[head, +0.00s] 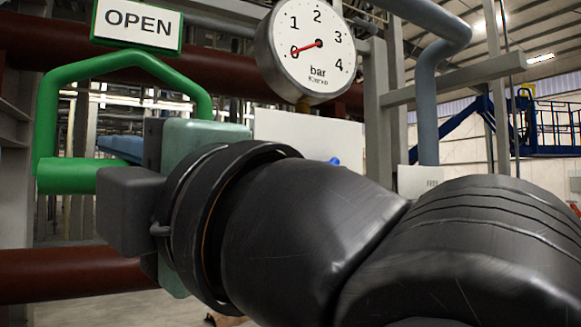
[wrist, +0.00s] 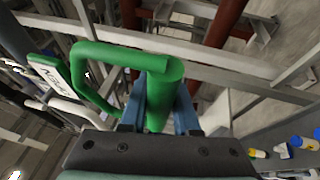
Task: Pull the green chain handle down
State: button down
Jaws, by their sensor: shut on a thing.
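The green chain handle (head: 62,176) is a bent tube loop with a thick lower bar, at the left of the head view below a green-framed OPEN sign (head: 137,24). In the wrist view the handle (wrist: 163,80) runs between the two blue fingers. My gripper (head: 118,149) reaches in from the right, its blue fingers at the handle's lower bar. It is shut on that bar, seen best in the wrist view (wrist: 161,105). The far ends of the fingers are partly hidden by the handle.
A round pressure gauge (head: 312,48) reads near 0 bar, right of the sign. A pale panel (head: 310,135) stands behind my arm. Dark red pipes (head: 60,275) cross the left, and a grey-blue pipe (head: 427,100) rises at the right.

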notch_tip(320, 180, down, 9)
jog(key=b, duration=0.7)
jog(key=shift+a+f, duration=0.15)
jog(key=shift+a, duration=0.05)
jog(key=c, duration=0.7)
grip_release()
jog(key=shift+d, duration=0.1)
jog(key=shift+o, duration=0.2)
